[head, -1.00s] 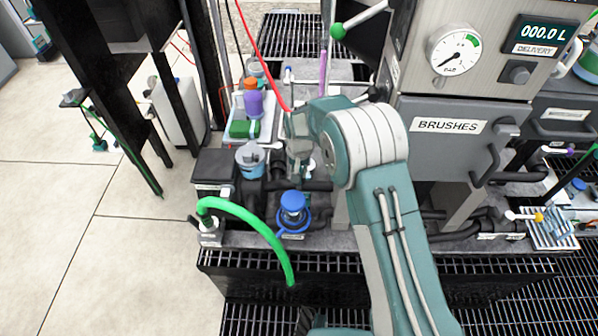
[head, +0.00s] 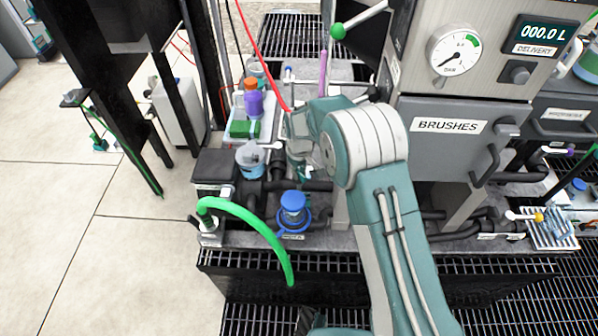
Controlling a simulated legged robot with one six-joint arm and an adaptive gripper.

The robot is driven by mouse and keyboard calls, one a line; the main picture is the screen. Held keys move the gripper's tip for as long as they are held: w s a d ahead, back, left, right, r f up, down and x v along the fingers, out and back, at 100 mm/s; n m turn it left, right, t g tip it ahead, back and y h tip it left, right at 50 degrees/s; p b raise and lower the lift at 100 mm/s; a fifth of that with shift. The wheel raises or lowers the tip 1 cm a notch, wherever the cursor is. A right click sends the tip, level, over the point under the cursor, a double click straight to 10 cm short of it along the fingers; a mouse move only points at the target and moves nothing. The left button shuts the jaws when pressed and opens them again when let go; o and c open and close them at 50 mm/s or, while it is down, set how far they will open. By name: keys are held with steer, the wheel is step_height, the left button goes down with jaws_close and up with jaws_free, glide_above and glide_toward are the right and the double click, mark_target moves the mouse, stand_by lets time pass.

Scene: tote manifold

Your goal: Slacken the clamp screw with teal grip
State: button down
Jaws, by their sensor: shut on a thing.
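My gripper (head: 298,150) points down behind the elbow of my arm, over the pipework at the back of the bench. My arm covers part of it, and its fingertips are hard to make out. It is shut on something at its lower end. A small teal patch (head: 305,173) shows there among the dark pipes, in the place where the clamp screw's teal grip appears to be. The screw's shaft and thread are hidden.
A blue-capped fitting (head: 292,208) stands in front of the gripper. A pale-lidded jar (head: 250,160) is to its left. A green hose (head: 255,220) arches at the front left. The BRUSHES cabinet (head: 447,150) stands to the right. A tray (head: 268,128) holds bottles behind.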

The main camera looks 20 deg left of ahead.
steer(key=n, duration=0.4)
steer(key=shift+f+n, duration=0.1)
steer(key=shift+n, duration=0.2)
steer(key=n, duration=0.3)
steer(key=shift+n, duration=0.3)
steer(key=n, duration=1.4)
steer(key=shift+n, duration=0.3)
steer(key=n, duration=0.4)
steer(key=shift+n, duration=1.4)
steer(key=shift+a+n, duration=0.1)
steer(key=shift+n, duration=0.2)
